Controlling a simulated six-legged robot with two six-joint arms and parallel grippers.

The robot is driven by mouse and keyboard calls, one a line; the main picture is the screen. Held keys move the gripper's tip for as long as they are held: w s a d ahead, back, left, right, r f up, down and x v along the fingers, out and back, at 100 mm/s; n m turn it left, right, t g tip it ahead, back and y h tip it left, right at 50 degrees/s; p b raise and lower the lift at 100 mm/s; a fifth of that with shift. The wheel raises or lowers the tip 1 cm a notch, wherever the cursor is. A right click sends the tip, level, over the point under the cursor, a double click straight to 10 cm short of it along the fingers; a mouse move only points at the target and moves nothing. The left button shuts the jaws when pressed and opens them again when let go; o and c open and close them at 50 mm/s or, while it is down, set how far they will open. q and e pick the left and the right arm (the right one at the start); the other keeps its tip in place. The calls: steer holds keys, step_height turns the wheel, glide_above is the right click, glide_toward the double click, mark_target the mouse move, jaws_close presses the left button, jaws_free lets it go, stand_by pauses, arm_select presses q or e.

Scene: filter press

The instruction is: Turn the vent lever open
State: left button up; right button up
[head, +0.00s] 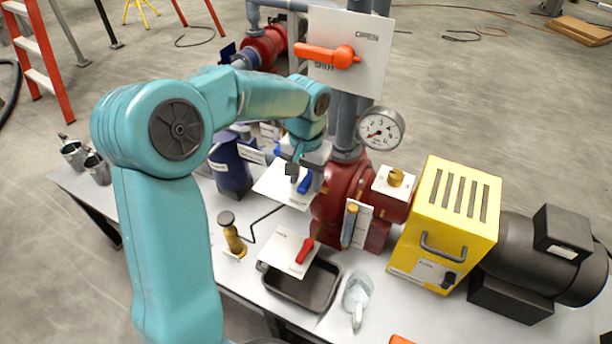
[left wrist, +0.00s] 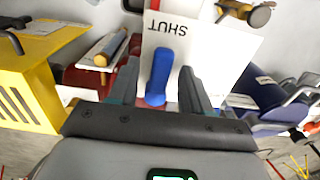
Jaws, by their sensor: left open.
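A blue lever (head: 304,184) sits on a white plate (head: 272,188) beside the red press body; I cannot read which lever is labelled as the vent. In the left wrist view the blue lever (left wrist: 160,76) lies between the two fingers of my left gripper (left wrist: 157,85), with a gap on each side. The word SHUT shows upside down on its plate (left wrist: 222,48), near the lever's far end. My left gripper (head: 302,172) is open and partly covers the lever and plate in the head view. My right gripper is not in view.
An orange lever (head: 328,55) on an OPEN/SHUT plate and a pressure gauge (head: 380,128) stand above. A red lever (head: 304,250) is over a dark tray (head: 318,293). A yellow box (head: 455,215), brass-coloured post (head: 232,236) and clear jug (head: 357,292) are nearby.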

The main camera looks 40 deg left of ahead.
arm_select(q)
steer(key=shift+f, duration=0.1)
steer(key=shift+s, duration=0.15)
jaws_close()
steer(key=shift+a+m, duration=0.15)
steer(key=shift+m, duration=0.25)
steer(key=shift+w+a+m+p, duration=0.45)
steer(key=shift+a+m+p, duration=0.35)
steer(key=shift+m, duration=2.05)
steer(key=shift+w+a+m+p, duration=0.5)
steer(key=shift+a+m+p, duration=0.25)
steer(key=shift+m, duration=2.15)
steer(key=shift+w+a+m+p, duration=0.45)
steer(key=shift+a+m+p, duration=0.35)
steer(key=shift+m, duration=2.05)
